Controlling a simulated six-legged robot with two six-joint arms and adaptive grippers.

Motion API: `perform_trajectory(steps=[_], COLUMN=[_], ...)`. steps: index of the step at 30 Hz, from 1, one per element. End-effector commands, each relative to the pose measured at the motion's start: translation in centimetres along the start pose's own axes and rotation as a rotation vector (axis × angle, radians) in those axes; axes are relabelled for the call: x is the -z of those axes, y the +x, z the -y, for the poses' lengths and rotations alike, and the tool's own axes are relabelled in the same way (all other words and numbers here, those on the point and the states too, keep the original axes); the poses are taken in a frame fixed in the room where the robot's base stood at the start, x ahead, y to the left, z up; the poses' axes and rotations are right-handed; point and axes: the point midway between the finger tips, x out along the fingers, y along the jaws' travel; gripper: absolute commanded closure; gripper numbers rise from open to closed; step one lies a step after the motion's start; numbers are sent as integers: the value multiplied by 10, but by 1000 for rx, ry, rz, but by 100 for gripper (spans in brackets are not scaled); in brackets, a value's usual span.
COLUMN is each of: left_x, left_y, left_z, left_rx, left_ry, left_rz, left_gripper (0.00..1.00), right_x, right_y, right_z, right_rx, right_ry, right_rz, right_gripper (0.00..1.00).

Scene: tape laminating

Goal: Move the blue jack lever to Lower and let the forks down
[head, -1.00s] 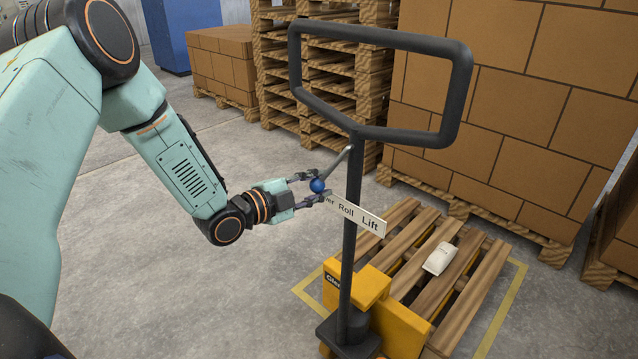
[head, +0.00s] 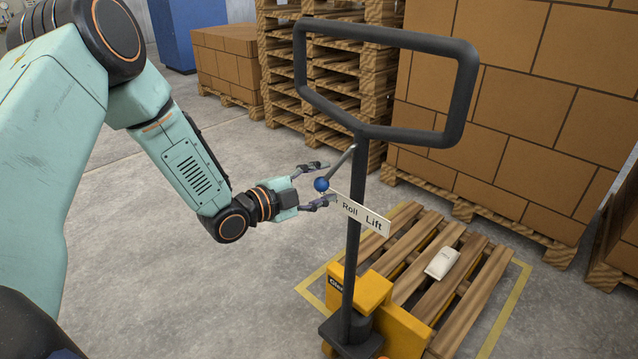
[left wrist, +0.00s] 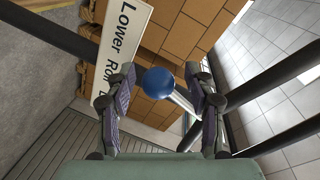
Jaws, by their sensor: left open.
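The blue knob (head: 321,184) tops a thin grey lever (head: 342,163) that slants down and left from the black jack handle (head: 352,230). In the head view it stands by the left, Lower end of the white label plate (head: 372,221). My left gripper (head: 322,184) is open, with its fingers apart on either side of the knob. In the left wrist view the knob (left wrist: 157,83) sits between the spread fingers (left wrist: 160,100), with gaps on both sides. The yellow pallet jack body (head: 368,290) is at the pallet; its forks are hidden. My right gripper is out of view.
A wooden pallet (head: 468,300) with a small pale object (head: 442,263) on it lies inside a yellow floor outline. Stacked boxes (head: 510,120) and empty pallets (head: 330,75) stand behind. The concrete floor (head: 190,290) on the left is clear.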

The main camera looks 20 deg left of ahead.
Motion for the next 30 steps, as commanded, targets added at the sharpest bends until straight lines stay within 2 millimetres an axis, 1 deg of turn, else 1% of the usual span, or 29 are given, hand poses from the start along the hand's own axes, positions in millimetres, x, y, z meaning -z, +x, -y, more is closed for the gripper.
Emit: perform_trajectory(steps=[5,15,21,30], left_x=[-1,-1,-1,0], left_y=[-9,-47,-63,-74], left_z=[1,2,1,0], left_rx=[1,5,3,1], left_ry=[-2,-5,-4,0], left_rz=[3,3,4,0], left_gripper=[46,46,46,46], right_x=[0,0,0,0], right_y=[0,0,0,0], right_z=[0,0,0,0], right_rx=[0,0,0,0], right_ry=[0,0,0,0], right_rz=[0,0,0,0], right_gripper=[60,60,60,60])
